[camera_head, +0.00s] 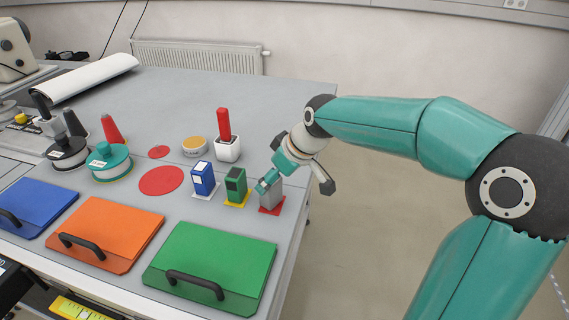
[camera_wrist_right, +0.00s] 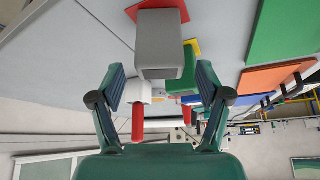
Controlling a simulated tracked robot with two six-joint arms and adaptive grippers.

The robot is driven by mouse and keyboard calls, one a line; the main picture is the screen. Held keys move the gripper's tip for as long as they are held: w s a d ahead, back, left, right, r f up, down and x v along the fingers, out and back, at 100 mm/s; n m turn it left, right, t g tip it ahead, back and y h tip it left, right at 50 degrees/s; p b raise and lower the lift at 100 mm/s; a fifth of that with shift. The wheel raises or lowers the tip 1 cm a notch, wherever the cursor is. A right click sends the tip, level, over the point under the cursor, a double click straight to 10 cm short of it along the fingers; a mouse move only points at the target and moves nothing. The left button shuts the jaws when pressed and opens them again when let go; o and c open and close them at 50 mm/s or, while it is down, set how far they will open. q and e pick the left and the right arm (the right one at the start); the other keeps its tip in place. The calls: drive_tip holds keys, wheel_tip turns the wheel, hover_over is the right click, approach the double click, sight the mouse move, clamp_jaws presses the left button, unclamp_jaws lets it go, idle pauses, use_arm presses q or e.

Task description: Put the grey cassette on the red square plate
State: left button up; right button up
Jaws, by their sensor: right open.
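The grey cassette (camera_head: 271,192) stands upright on the red square plate (camera_head: 271,209), near the right edge of the table. In the right wrist view the grey cassette (camera_wrist_right: 160,45) is straight ahead, with part of the red plate (camera_wrist_right: 183,11) showing beyond it. My right gripper (camera_head: 272,168) is open beside the cassette, partly covering it in the head view. In the wrist view its two fingers (camera_wrist_right: 160,78) are spread on either side, with the cassette around and beyond their tips. I see no grip on it. My left gripper is not in view.
A green cassette (camera_head: 236,185) on a yellow plate stands close beside the grey one; a blue cassette (camera_head: 203,178) is farther left. A white pot with a red stick (camera_head: 227,150) stands behind. Green (camera_head: 215,262), orange (camera_head: 105,232) and blue (camera_head: 35,205) handled panels line the front.

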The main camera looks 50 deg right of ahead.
drive_tip(key=v, duration=1.1)
